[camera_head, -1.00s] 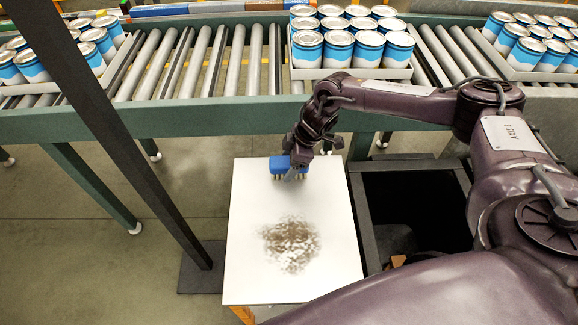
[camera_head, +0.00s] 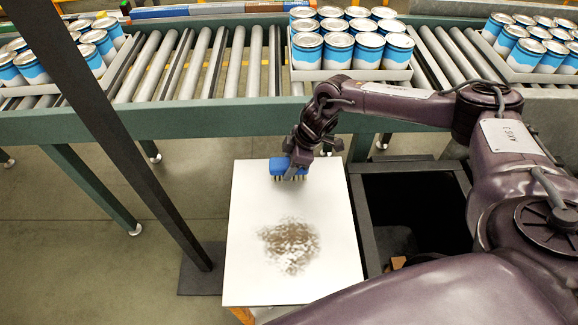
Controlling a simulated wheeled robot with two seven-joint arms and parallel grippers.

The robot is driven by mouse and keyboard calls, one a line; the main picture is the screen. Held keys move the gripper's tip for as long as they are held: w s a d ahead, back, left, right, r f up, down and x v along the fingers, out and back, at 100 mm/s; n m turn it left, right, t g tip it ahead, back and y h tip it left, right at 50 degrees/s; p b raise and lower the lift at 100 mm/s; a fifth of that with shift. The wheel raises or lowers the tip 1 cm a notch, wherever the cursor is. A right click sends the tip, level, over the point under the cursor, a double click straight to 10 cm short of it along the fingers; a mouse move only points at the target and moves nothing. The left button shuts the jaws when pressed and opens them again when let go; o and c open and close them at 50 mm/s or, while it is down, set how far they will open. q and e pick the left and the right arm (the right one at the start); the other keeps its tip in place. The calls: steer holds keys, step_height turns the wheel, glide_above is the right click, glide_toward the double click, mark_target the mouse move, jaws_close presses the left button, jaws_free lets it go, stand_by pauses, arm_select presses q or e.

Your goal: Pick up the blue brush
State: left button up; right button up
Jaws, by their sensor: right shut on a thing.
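The blue brush (camera_head: 278,165) is at the far end of the white board (camera_head: 250,275), bristles pointing down. My right gripper (camera_head: 291,170) reaches down from the upper right and is shut on the brush. The fingers cover the brush's right part. I cannot tell whether the bristles touch the board. My left gripper does not show.
A brown dirt patch (camera_head: 290,245) lies on the middle of the board. A dark open bin (camera_head: 415,165) stands right of the board. Behind runs a roller conveyor (camera_head: 200,60) with trays (camera_head: 350,74) of blue-and-white cans. A dark post (camera_head: 130,150) stands at the left.

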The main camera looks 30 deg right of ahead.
steer(key=shift+r, duration=0.1)
step_height(320, 180, up, 20)
steer(key=b, duration=0.2)
steer(key=shift+r, duration=0.2)
